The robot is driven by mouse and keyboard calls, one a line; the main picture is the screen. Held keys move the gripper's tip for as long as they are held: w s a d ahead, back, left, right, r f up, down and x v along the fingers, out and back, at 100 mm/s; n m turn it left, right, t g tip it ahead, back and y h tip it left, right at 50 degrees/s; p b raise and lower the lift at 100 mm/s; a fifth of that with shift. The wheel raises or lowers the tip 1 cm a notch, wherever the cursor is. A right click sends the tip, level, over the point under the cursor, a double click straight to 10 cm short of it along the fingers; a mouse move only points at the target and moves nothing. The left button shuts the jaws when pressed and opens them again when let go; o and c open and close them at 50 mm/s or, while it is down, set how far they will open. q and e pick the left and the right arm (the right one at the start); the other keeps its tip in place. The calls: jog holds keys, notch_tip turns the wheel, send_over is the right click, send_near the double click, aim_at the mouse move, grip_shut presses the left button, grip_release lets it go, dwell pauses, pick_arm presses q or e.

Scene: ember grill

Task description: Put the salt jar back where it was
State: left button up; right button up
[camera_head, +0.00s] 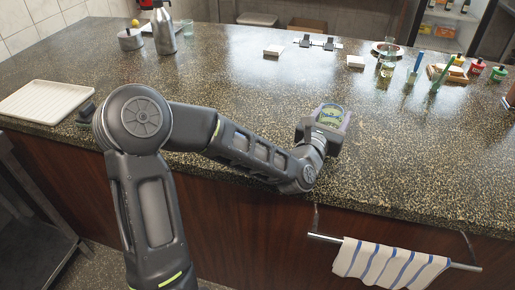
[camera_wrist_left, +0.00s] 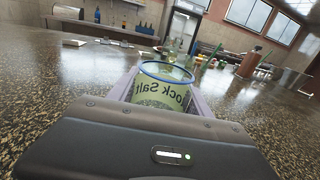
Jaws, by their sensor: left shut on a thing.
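The salt jar (camera_head: 330,115) is a clear jar with a green and yellow label, held near the front edge of the speckled counter. In the left wrist view the jar (camera_wrist_left: 163,88) has a blue rim and its label reads "ock Salt", mirrored. My left gripper (camera_head: 331,117) is shut on the jar, with a finger on either side of it. I cannot tell whether the jar's base touches the counter. My right gripper is not in view.
A white ribbed tray (camera_head: 45,101) lies at the counter's left. A metal bottle (camera_head: 164,30) and pot (camera_head: 130,41) stand at the back left. Small white dishes (camera_head: 273,50), glass bottles (camera_head: 386,73) and a wooden tray (camera_head: 447,73) stand farther back. A striped towel (camera_head: 390,265) hangs in front. The counter's middle is clear.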

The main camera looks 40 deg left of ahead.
pick_arm(q)
jog(key=s+a+r+n+g+y+b, duration=0.1)
jog(key=s+a+r+n+y+b, duration=0.1)
jog(key=a, duration=0.4)
jog(key=s+a+r+n+g+y+b, duration=0.1)
jog(key=s+a+r+y+b, duration=0.1)
jog(key=a, duration=0.5)
jog(key=s+a+r+n+g+y+b, duration=0.1)
jog(key=s+a+r+n+y+b, duration=0.1)
jog(key=a, duration=0.5)
notch_tip(320, 180, up, 2)
jog(key=shift+n+y+b, duration=0.3)
jog(key=shift+y+b, duration=0.15)
jog(key=shift+y, duration=0.75)
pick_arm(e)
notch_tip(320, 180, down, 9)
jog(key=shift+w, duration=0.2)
pick_arm(q)
jog(key=shift+a, duration=0.1)
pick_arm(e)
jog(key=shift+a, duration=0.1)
pick_arm(q)
notch_tip(320, 180, down, 6)
jog(key=shift+f+b, duration=0.15)
jog(key=shift+b, duration=0.2)
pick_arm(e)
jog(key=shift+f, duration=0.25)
